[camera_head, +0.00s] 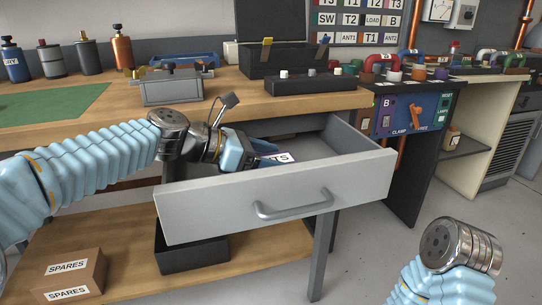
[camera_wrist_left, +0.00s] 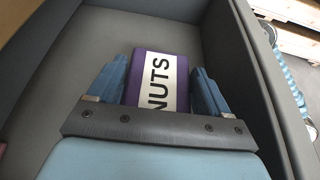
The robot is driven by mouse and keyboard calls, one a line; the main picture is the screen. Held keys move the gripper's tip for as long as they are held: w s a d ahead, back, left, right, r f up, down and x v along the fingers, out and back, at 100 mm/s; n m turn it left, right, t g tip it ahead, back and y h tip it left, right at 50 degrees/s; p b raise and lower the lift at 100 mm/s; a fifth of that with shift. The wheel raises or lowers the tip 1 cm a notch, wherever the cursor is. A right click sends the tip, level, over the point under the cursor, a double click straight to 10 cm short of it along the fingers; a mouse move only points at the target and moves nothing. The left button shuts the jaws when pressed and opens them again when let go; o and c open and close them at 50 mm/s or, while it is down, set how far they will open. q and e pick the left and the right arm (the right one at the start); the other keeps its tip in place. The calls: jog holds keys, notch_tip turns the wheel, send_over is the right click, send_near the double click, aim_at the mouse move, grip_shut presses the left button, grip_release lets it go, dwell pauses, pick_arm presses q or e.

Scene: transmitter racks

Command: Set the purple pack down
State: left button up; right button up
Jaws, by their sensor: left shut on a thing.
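The purple pack (camera_wrist_left: 187,66) has a white label reading NUTS and sits between the two blue fingers of my left gripper (camera_wrist_left: 160,88) in the left wrist view. The fingers are shut on its sides. In the head view the left gripper (camera_head: 255,158) reaches into the open grey drawer (camera_head: 285,195), and only the label end of the pack (camera_head: 278,158) shows. The pack is inside the drawer's walls; I cannot tell whether it touches the drawer floor. My right arm shows at the lower right of the head view, but its fingers are not visible.
The wooden bench top (camera_head: 220,100) above the drawer holds a grey box (camera_head: 172,92), a black block (camera_head: 312,83) and several bottles.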

pick_arm(q)
jog(key=o, duration=1.1)
jog(key=shift+r, duration=0.2)
jog(key=p+v, duration=0.1)
jog(key=v, duration=1.1)
jog(key=shift+r, duration=0.5)
